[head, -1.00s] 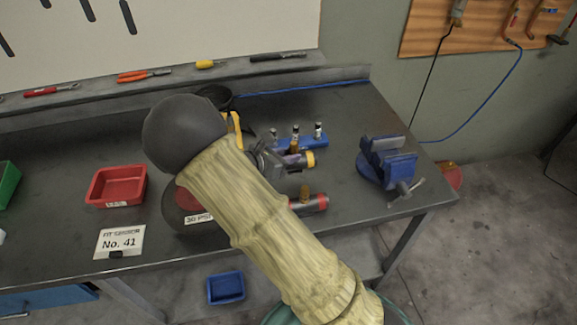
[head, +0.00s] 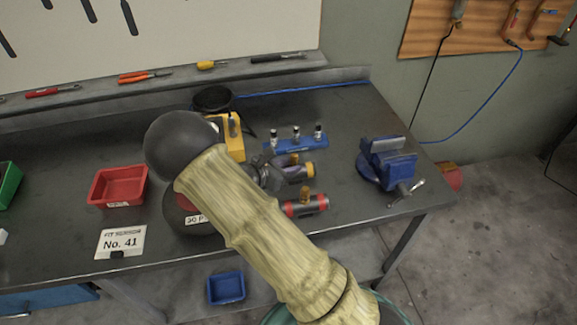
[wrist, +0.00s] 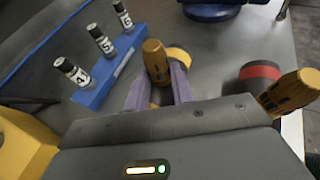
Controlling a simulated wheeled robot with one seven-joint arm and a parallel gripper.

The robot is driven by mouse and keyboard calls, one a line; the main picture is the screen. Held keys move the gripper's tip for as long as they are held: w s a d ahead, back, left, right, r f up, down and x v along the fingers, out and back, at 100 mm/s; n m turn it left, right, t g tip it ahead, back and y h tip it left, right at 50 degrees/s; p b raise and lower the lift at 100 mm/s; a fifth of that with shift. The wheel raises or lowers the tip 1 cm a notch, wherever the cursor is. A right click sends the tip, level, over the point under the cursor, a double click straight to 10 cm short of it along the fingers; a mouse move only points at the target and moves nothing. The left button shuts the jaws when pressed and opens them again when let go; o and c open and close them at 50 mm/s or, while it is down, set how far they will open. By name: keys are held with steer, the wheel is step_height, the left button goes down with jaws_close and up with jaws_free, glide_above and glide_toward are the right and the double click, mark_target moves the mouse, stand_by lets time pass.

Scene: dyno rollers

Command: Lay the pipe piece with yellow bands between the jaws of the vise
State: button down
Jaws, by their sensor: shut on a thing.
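The pipe piece with yellow bands (head: 307,169) lies on the bench, a dark pipe with a brass stem. My gripper (head: 291,160) is at its stem. In the wrist view my gripper's purple fingers (wrist: 156,88) are shut on the upright brass stem (wrist: 155,62), and one yellow band (wrist: 180,60) shows behind the right finger. Whether the pipe touches the bench is hard to tell. The blue vise (head: 388,165) stands at the bench's right end, apart from my gripper, with a gap between its jaws.
A similar pipe piece with red bands (head: 306,205) lies close by, nearer the front edge. A blue rack (head: 296,142) with small numbered vials stands behind. A yellow object (head: 235,137) is left of the rack. Bare bench lies between the pipes and the vise.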

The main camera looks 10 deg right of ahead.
steer(key=shift+f, duration=0.15)
steer(key=c, duration=1.2)
jaws_free()
steer(key=shift+a+r, duration=0.1)
steer(key=shift+r, duration=0.15)
steer(key=b+v, duration=0.1)
steer(key=v, duration=1.1)
steer(key=shift+b, duration=0.35)
steer(key=shift+f, duration=0.1)
